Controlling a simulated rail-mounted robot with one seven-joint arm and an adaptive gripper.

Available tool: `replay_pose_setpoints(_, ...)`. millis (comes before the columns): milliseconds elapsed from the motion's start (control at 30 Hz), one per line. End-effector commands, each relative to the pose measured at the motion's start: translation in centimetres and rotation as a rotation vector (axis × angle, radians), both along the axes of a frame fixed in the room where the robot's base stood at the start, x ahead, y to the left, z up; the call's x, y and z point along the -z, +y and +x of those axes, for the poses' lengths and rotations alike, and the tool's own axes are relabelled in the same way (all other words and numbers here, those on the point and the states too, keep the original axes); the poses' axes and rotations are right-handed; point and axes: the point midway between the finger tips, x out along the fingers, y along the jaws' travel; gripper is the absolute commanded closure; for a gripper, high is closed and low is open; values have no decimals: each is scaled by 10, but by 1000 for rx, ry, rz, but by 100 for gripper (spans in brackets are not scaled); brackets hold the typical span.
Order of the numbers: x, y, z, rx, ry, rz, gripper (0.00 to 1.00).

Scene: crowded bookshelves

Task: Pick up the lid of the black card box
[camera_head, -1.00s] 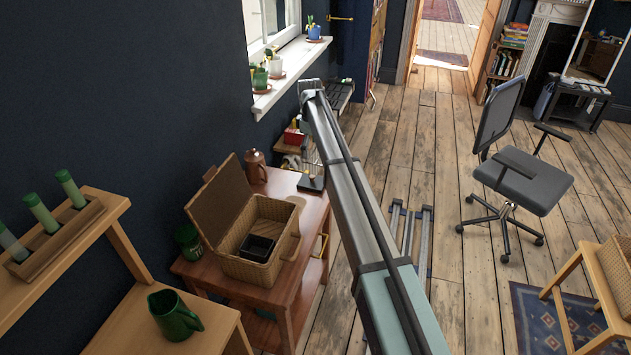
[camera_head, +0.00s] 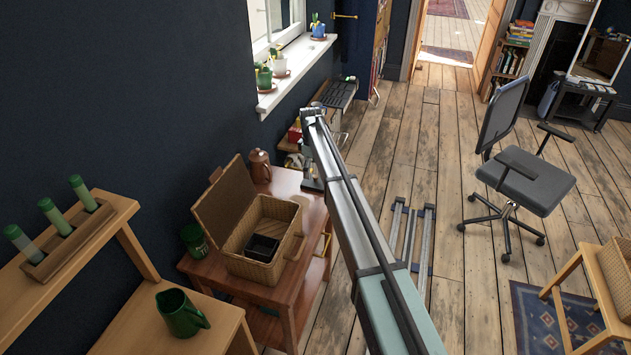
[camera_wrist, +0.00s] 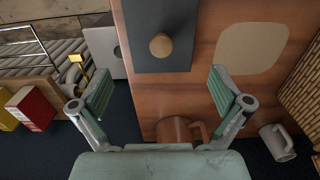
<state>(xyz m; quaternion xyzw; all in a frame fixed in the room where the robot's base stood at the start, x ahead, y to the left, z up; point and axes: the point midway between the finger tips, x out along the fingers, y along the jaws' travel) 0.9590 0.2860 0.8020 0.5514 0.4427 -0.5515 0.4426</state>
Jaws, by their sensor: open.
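In the wrist view a flat dark grey-black lid (camera_wrist: 137,44) with a round wooden knob (camera_wrist: 161,45) lies on the reddish wooden table (camera_wrist: 205,75). My gripper (camera_wrist: 160,92) is open and empty, its two green-padded fingers wide apart. In that picture the knob lies above the gap between the fingertips, with no contact visible. In the head view a small black box (camera_head: 262,247) without a cover sits inside an open wicker basket (camera_head: 283,218) on the table. My arm reaches out past the basket there; my gripper is mostly hidden at its far end.
A brown jug (camera_head: 260,166) stands behind the basket; it also shows close below the fingers in the wrist view (camera_wrist: 174,130). A dark green tin (camera_head: 195,240) stands at the table's left. A red box (camera_wrist: 34,106) is at the wrist view's left.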

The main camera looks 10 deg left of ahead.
Motion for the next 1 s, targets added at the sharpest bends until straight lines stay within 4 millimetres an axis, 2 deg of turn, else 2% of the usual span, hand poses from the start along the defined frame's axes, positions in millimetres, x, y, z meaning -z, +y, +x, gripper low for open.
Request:
replay_pose_setpoints(167, 10, -1, -1, 0, 1, 0, 0)
replay_pose_setpoints(500, 50, -1, -2, 0, 0, 0, 0)
replay_pose_setpoints(700, 52, -1, -2, 0, -1, 0, 0)
replay_pose_setpoints(733, 52, -1, -2, 0, 0, 0, 4)
replay_pose_setpoints(833, 52, -1, -2, 0, 0, 0, 39)
replay_pose_setpoints(867, 52, -1, -2, 0, 0, 0, 45)
replay_pose_setpoints(1000, 52, -1, -2, 0, 0, 0, 46)
